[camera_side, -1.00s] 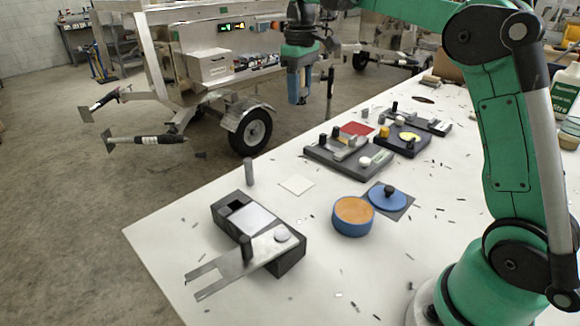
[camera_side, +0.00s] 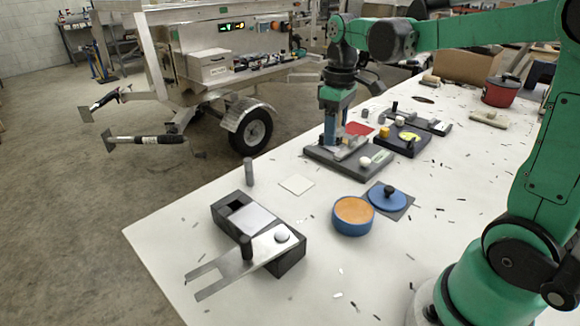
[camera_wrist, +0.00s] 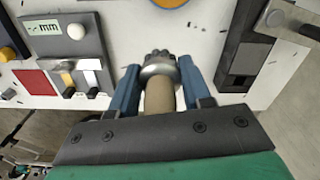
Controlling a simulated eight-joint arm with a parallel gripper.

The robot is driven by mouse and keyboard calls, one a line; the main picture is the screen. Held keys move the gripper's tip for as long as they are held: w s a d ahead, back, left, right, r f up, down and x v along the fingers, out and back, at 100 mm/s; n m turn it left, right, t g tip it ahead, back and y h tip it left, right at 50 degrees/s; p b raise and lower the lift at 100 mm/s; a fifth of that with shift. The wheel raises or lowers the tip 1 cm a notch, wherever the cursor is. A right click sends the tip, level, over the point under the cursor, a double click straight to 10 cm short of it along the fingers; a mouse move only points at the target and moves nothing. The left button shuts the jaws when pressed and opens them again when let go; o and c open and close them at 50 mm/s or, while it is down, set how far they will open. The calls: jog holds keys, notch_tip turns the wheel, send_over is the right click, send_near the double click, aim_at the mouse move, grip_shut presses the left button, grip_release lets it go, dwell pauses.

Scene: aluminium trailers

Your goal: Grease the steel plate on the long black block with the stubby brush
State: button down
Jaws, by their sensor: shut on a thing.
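My gripper (camera_wrist: 160,70) is shut on the stubby brush (camera_wrist: 160,97), with blue fingers on either side. The brush has a tan handle, a metal collar and dark bristles pointing away from the wrist. In the side view my gripper (camera_side: 331,138) hangs low by a dark tray, and the brush is hard to make out there. The long black block (camera_side: 292,260) lies at the table's near left, well away from my gripper. The pale steel plate (camera_side: 252,217) lies on its top. The block (camera_wrist: 240,50) also shows at the right of the wrist view.
A fork-shaped metal piece (camera_side: 225,270) with a black knob overhangs the block. An open blue pot (camera_side: 353,222) with orange-tan contents stands beside its blue lid (camera_side: 380,201). The dark tray (camera_side: 330,160) and a red square (camera_side: 359,129) are near my gripper. A grey post (camera_side: 249,172) stands behind the block.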

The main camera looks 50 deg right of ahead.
send_near(355, 210)
jog(key=shift+w, duration=0.15)
jog(key=shift+f, duration=3.05)
jog(key=shift+f, duration=0.55)
jog(key=shift+r, duration=3.5)
